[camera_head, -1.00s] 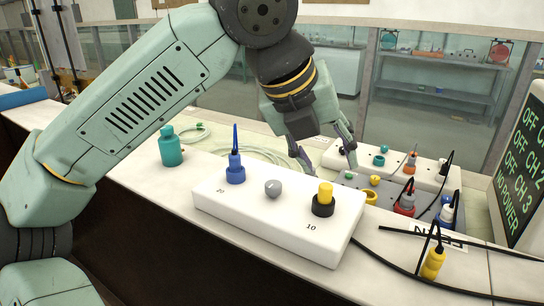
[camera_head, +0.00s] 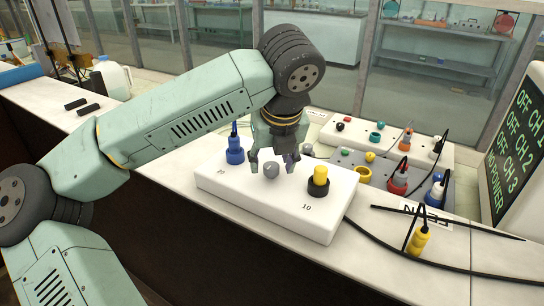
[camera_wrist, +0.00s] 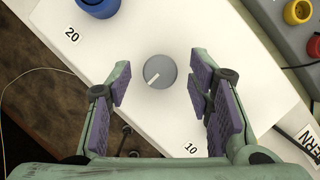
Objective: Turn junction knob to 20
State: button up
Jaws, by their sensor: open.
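The junction knob (camera_head: 271,171) is a small round grey knob on top of a white junction box (camera_head: 225,187). In the wrist view the knob (camera_wrist: 162,67) carries a white pointer mark aimed to the lower left. There the 20 label (camera_wrist: 72,35) lies at upper left and the 10 label (camera_wrist: 190,148) at the lower right; the mark points at neither. My gripper (camera_head: 271,165) is open above the box, with its fingers on either side of the knob. In the wrist view its purple pads (camera_wrist: 160,84) stand apart from the knob.
On the box, a blue plug (camera_head: 235,154) stands left of the knob and a yellow-and-black plug (camera_head: 319,183) right of it. A grey panel with a red plug (camera_head: 398,182) and others lies behind right. The screen (camera_head: 512,150) reads OFF channels and NO POWER.

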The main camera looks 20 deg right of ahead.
jog(key=shift+w+f, duration=0.1)
jog(key=shift+f, duration=0.15)
jog(key=shift+c, duration=0.4)
grip_shut()
